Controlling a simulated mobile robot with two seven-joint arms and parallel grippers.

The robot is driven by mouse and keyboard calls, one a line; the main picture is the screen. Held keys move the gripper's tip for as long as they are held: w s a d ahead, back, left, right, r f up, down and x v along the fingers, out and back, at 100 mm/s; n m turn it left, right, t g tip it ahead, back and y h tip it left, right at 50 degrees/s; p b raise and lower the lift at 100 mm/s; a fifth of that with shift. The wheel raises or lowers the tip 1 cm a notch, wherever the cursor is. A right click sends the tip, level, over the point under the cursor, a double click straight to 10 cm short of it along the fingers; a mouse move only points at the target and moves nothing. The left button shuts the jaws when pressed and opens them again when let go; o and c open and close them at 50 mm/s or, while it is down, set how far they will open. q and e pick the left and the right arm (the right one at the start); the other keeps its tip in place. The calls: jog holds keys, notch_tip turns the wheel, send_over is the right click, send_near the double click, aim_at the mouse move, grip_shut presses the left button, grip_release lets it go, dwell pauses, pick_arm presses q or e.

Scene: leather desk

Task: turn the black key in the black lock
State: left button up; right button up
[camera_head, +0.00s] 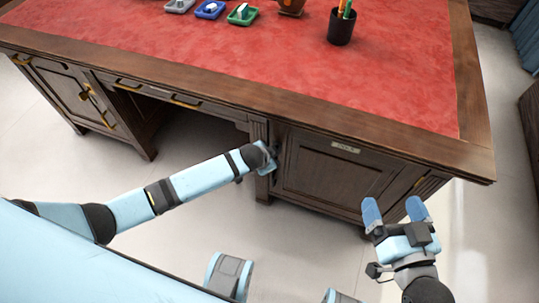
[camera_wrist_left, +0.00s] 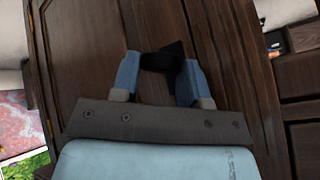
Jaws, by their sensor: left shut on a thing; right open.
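My left gripper (camera_head: 268,160) reaches the front of the desk at the left edge of the right cabinet door. In the left wrist view the blue fingers of this gripper (camera_wrist_left: 157,78) are shut on a black piece, the black key (camera_wrist_left: 156,62). A darker black shape beside the right finger may be the black lock; I cannot tell key and lock apart clearly, nor how far the key is turned. In the head view the left hand hides both. My right gripper (camera_head: 395,209) is open and empty, in front of the desk's right end.
The wooden desk (camera_head: 300,105) has a red leather top (camera_head: 280,55). On it are a black pen cup (camera_head: 341,27), a brown pot (camera_head: 291,6), and grey, blue and green trays (camera_head: 242,15). The cabinet door (camera_head: 330,175) with a label is closed. The floor in front is clear.

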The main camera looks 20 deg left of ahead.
pick_arm(q)
jog(key=shift+d+r+m+y+p, duration=0.1)
jog(key=shift+m+y+p, duration=0.2)
jog(key=shift+y+p, duration=0.4)
jog(key=shift+p, duration=0.3)
jog(key=shift+y+p, duration=0.5)
jog(key=shift+y, duration=0.1)
jog(key=shift+d+m+y+p, duration=0.2)
jog(key=shift+m+y+p, duration=0.25)
jog(key=shift+y, duration=0.25)
